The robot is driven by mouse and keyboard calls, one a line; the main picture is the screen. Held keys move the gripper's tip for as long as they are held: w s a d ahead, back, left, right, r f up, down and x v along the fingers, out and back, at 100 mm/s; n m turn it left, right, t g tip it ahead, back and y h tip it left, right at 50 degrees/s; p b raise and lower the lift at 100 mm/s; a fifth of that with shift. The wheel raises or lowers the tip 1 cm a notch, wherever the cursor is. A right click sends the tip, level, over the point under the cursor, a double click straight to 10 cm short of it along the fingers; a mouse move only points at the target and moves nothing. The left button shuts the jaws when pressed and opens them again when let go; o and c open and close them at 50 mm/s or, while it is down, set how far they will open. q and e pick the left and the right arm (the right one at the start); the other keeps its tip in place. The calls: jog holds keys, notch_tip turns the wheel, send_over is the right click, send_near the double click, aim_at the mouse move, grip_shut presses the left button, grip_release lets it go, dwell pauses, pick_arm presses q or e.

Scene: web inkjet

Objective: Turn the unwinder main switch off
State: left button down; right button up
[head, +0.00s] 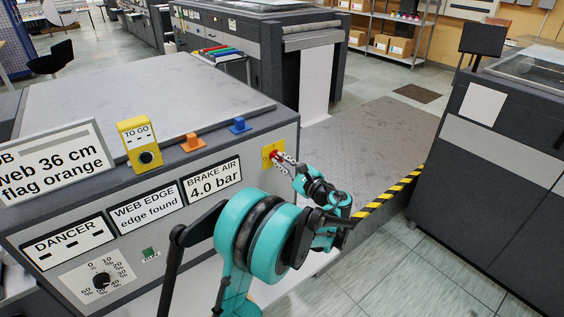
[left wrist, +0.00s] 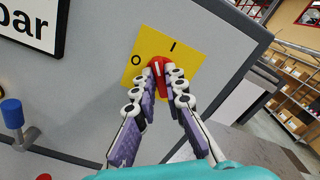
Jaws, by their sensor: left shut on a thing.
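The unwinder main switch is a yellow plate (head: 267,147) with a red rotary handle (head: 275,155) on the right end of the grey front panel. In the left wrist view the plate (left wrist: 137,72) carries an O at its left and an I at its upper right. My left gripper (left wrist: 160,70) has its two fingers closed around the red handle (left wrist: 158,62). The fingers hide part of the handle, so its exact angle is hard to read. The left gripper also shows in the head view (head: 281,158). My right gripper is not in view.
The panel also carries a BRAKE AIR label (head: 212,180), a DANCER dial (head: 102,280) and a small green button (head: 149,253). A yellow TO GO counter (head: 139,142) stands on the top edge. A black-yellow striped edge (head: 390,192) lies right of my arm.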

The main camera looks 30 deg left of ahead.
pick_arm(q)
jog(key=n, duration=0.5)
jog(key=shift+s+f+n, duration=0.1)
jog(key=shift+f+n, duration=0.05)
jog(key=shift+n, duration=0.15)
jog(key=n, duration=0.4)
jog(key=shift+f+n+b, duration=0.1)
jog(key=shift+n+b, duration=0.25)
jog(key=shift+n, duration=0.05)
jog(key=c, duration=1.6)
grip_release()
jog(key=v, duration=1.2)
jog(key=shift+s, duration=0.1)
